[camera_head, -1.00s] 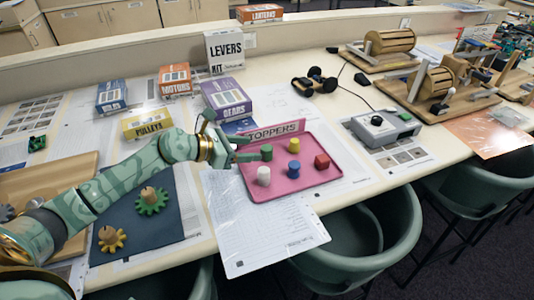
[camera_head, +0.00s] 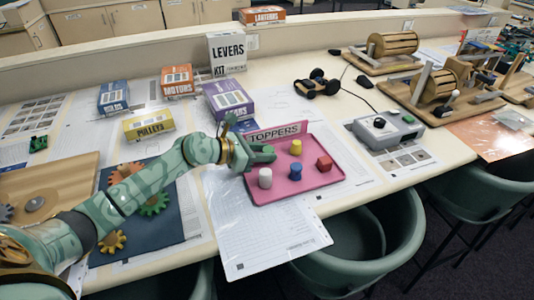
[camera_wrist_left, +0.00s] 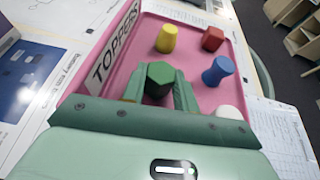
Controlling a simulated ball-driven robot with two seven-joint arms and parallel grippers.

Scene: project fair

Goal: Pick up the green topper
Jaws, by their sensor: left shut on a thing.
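The green topper (camera_wrist_left: 160,73) is a small post with a hexagonal top. In the left wrist view it stands between the two fingers of my left gripper (camera_wrist_left: 160,88), which is shut on it. The tray carries a sign reading "TOPPERS". I cannot tell whether the topper still touches the tray. My right gripper is not in view.
A white topper (camera_head: 265,178), a blue one (camera_head: 295,172), a yellow one (camera_head: 296,147) and a red one (camera_head: 324,163) stand in the tray. The purple gears box (camera_head: 230,100) is behind the gripper. A grey device (camera_head: 385,129) stands right of the tray.

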